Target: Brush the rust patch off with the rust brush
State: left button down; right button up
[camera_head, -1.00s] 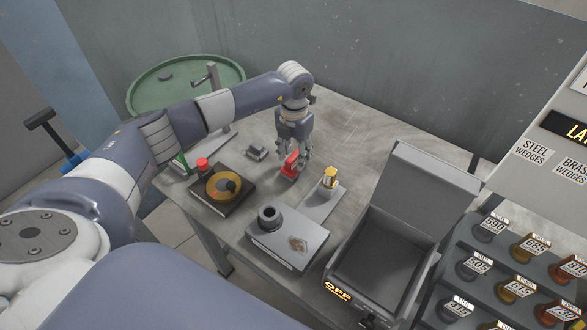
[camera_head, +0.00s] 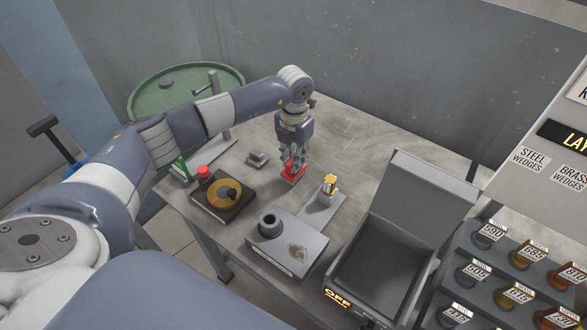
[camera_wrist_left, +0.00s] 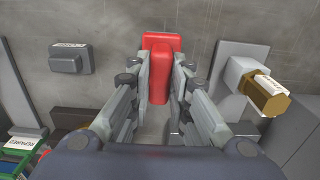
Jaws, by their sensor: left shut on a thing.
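The rust brush (camera_head: 293,172), a red piece with a narrow grip, is on the table between the fingers of my left gripper (camera_head: 291,163). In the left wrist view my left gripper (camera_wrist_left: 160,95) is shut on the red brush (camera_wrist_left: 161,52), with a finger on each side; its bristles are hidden. The rust patch (camera_head: 298,253) is a brown stain on top of a grey metal block (camera_head: 270,252), in front of the gripper and apart from it. My right gripper is not in view.
A black pad with a yellow disc (camera_head: 224,192), a small grey block (camera_head: 257,160) and a plate with a brass fitting (camera_head: 330,184) stand near. An open grey box (camera_head: 383,262) is at the right. A green drum (camera_head: 150,102) stands behind the table.

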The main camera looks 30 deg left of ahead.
pick_arm(q)
jog(key=shift+r+p, duration=1.2)
jog(key=shift+r, duration=1.1)
notch_tip(320, 180, up, 8)
jog(key=p, duration=0.2)
jog(key=s+d+r+m+b, duration=0.1)
jog(key=s+d+m, duration=0.3)
jog(key=s+m, duration=0.6)
jog(key=s+d+r+m+b, duration=0.1)
jog(key=s+d+m, duration=0.3)
jog(key=m, duration=2)
jog(key=s+r, duration=0.1)
jog(key=s, duration=0.4)
jog(key=shift+s+d+r, duration=0.15)
jog(key=shift+s+d, duration=0.2)
jog(key=shift+d, duration=0.05)
